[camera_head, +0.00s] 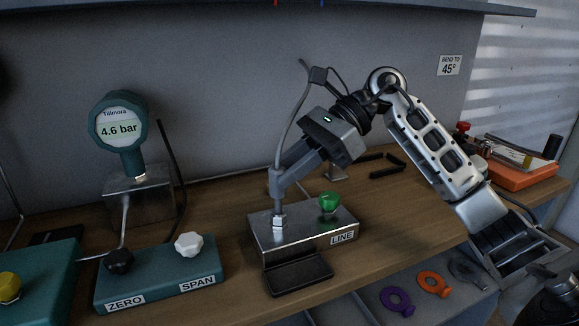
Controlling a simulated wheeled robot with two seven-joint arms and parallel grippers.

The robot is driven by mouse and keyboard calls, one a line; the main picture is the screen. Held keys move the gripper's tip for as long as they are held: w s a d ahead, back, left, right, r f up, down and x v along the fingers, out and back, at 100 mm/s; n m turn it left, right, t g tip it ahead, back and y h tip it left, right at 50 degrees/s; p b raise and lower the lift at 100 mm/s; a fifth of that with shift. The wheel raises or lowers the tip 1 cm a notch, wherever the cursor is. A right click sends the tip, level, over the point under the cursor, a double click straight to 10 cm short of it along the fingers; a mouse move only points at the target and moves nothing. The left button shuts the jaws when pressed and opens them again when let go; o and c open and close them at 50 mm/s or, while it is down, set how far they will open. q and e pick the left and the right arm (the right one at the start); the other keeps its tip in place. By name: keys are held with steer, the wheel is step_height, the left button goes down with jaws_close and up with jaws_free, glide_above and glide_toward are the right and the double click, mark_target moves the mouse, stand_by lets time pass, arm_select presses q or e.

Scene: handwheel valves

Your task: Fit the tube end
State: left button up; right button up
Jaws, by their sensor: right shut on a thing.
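My right gripper (279,190) comes in from the upper right and points down to the left. Its fingers are shut on the end of a thin grey tube (287,122), and they hide most of that end. The tube bends up and back over the gripper. The fingertips are just above a silver fitting (279,221) on top of the metal block labelled LINE (303,236). I cannot tell whether the tube end is inside the fitting. A green handwheel (328,203) stands on the same block, right of the fitting. My left gripper is not in view.
A teal gauge (119,130) reads 4.6 bar. Left of the block, a teal base (150,281) labelled ZERO and SPAN carries a black knob (118,261) and a white knob (189,244). Purple (397,301) and orange (434,284) tags lie below. Black bent pieces (388,165) lie behind.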

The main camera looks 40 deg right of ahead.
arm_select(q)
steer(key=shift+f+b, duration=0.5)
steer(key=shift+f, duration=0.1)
arm_select(e)
steer(key=shift+f, duration=0.55)
steer(key=o, duration=1)
steer(key=shift+r, duration=0.1)
steer(key=shift+o, duration=0.2)
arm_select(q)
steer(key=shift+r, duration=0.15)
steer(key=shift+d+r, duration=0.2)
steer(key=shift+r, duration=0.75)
arm_select(e)
steer(key=v, duration=1.6)
